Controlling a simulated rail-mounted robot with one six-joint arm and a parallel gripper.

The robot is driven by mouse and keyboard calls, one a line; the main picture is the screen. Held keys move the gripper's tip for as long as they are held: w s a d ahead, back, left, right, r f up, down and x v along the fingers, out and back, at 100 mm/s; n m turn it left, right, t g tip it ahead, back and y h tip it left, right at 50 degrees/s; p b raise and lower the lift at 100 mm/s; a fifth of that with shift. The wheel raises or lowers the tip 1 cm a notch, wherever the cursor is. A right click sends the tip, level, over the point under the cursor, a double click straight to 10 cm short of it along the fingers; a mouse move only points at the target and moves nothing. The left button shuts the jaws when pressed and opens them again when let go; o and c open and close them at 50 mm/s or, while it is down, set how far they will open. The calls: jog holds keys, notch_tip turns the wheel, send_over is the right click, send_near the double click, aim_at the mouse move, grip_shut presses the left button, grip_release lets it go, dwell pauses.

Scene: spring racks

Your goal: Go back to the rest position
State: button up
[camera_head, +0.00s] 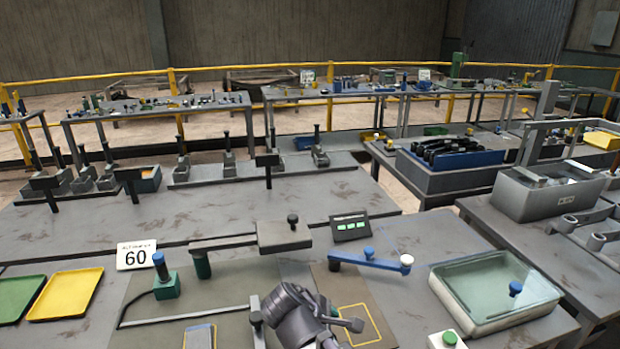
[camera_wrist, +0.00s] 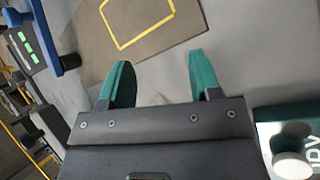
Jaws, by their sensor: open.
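My gripper (camera_wrist: 160,78) shows in the wrist view with its two teal fingers spread apart. Nothing is between them. Below and beyond the fingers lie grey bench top and a brown mat (camera_wrist: 95,35) with a yellow outlined square (camera_wrist: 118,48), which is empty. In the head view my dark arm end stands at the bottom centre, over the bench beside the same yellow outline (camera_head: 377,325). The fingertips are hard to make out there.
A blue lever (camera_head: 370,262) with a white end is behind my arm. A glass-covered tray (camera_head: 495,290) stands at right, and a green-and-white button box (camera_head: 447,340) at the front.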

jog(key=d+m, duration=0.2)
jog(key=d+m+g+y+p, duration=0.1)
jog(key=d+m, duration=0.1)
jog(key=d+m+g+y, duration=0.1)
jog(key=d+m, duration=0.1)
jog(key=shift+s+f, duration=0.15)
jog(key=shift+f, duration=0.15)
jog(key=d+m+y, duration=0.1)
jog(key=d+m, duration=0.1)
jog(key=d+m+g+y+p, duration=0.1)
jog(key=m, duration=0.2)
jog(key=s+d+m+g+y, duration=0.1)
jog(key=d+m, duration=0.1)
jog(key=shift+d+r+m+p, duration=0.2)
jog(key=shift+d+m+p, duration=0.15)
jog(key=shift+m+p, duration=0.05)
jog(key=shift+d+r+m+y, duration=0.1)
jog(key=shift+d+m+y, duration=0.55)
jog(key=shift+m, duration=0.45)
dwell(1.0)
